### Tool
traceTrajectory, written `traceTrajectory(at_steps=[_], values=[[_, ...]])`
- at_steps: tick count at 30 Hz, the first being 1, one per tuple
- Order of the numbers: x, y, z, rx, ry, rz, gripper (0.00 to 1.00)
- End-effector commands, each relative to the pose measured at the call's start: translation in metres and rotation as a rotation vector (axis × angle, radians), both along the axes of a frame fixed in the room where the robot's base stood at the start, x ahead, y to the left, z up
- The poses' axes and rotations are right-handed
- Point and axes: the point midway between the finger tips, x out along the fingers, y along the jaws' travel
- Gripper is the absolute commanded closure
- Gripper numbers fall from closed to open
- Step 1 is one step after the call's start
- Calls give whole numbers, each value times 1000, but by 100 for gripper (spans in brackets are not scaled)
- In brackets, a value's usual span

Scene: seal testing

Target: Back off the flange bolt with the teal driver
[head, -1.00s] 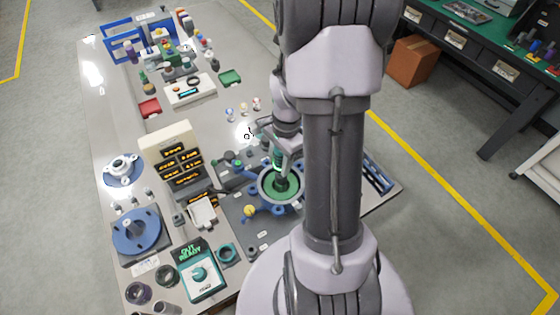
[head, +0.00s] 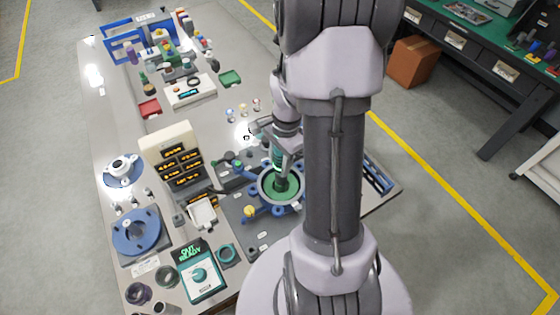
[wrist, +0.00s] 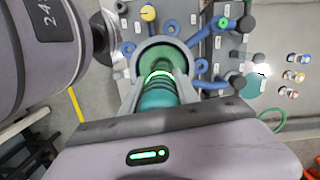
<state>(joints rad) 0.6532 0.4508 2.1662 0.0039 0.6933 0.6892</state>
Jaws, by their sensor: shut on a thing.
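My gripper (wrist: 158,92) is shut on the teal driver (wrist: 156,97), with one finger on each side of its body. A lit green ring shows around the driver. In the head view the driver (head: 280,160) stands nearly upright, its dark lower end over the green face of the round flange fixture (head: 264,197). My gripper (head: 287,146) is above it, partly hidden by my arm. The flange bolt is hidden under the driver, so I cannot tell how the tip sits on it.
Blue clamp arms and a yellow knob (head: 249,211) surround the fixture. A beige bin rack (head: 168,140) stands to its left, and a white-and-teal device (head: 203,277) at the front. Small coloured parts (wrist: 294,75) lie on the table beyond.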

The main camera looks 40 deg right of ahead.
Motion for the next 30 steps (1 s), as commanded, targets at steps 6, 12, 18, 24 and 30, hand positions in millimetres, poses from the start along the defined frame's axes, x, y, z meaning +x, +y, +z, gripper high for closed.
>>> traceTrajectory(at_steps=[6, 12, 18, 24, 30], values=[[0, 0, 1, 1, 1, 0, 100], [0, 0, 1, 1, 1, 0, 100], [0, 0, 1, 1, 1, 0, 100], [0, 0, 11, 0, 1, 0, 100], [0, 0, 32, 0, -1, 0, 100]])
